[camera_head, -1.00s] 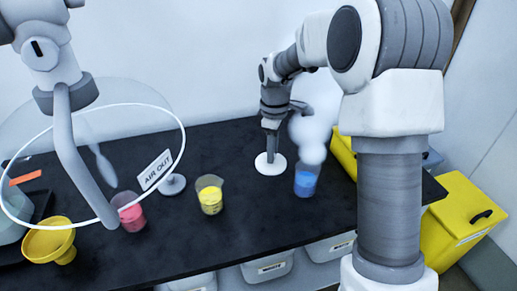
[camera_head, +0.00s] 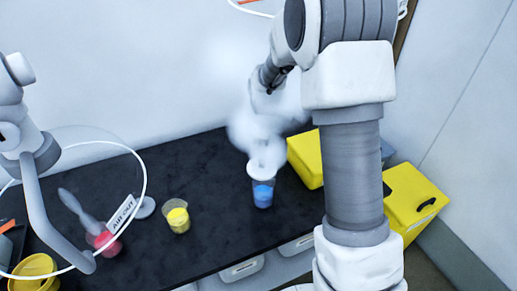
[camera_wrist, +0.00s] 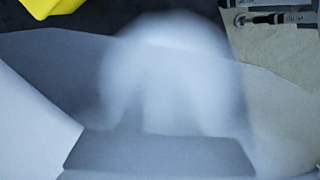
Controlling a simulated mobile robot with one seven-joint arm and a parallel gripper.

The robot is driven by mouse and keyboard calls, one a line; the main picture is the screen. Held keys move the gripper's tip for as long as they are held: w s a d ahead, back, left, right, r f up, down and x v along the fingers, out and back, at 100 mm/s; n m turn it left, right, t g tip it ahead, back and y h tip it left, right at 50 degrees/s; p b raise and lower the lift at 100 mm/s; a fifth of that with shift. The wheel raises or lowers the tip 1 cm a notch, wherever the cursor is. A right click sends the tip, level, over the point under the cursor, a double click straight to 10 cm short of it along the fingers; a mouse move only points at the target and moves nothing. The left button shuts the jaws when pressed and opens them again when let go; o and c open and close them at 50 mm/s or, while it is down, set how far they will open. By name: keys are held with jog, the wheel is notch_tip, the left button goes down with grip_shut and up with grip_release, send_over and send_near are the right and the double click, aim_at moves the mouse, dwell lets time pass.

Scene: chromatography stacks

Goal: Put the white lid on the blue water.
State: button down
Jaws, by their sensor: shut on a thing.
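The blue water (camera_head: 263,197) is in a clear beaker on the black bench, right of the middle in the head view. The white lid (camera_head: 262,170) is right at the top of this beaker. I cannot tell whether it rests on the rim or hovers just above it. My gripper (camera_head: 264,153) is above the beaker, shut on the lid. White vapour blurs its fingers in the head view. In the wrist view a pale cloud (camera_wrist: 170,75) covers the middle, so the fingers and lid are unclear there.
A yellow beaker (camera_head: 177,217) and a pink beaker (camera_head: 104,242) stand to the left, with an "AIR OUT" sign (camera_head: 121,217) and a bent extraction arm (camera_head: 52,218) near them. A yellow bin (camera_head: 305,163) is close on the right. Bare bench lies between the yellow and blue beakers.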

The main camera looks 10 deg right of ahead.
aim_at(265, 171)
jog(key=shift+d+r, duration=0.15)
jog(key=shift+d, duration=0.15)
jog(key=shift+f+b, duration=1.65)
jog(key=shift+f, duration=0.85)
jog(key=shift+f, duration=0.2)
jog(key=shift+f+b, duration=0.55)
jog(key=shift+f, duration=0.05)
jog(key=shift+f, duration=0.15)
jog(key=shift+f+b, duration=0.3)
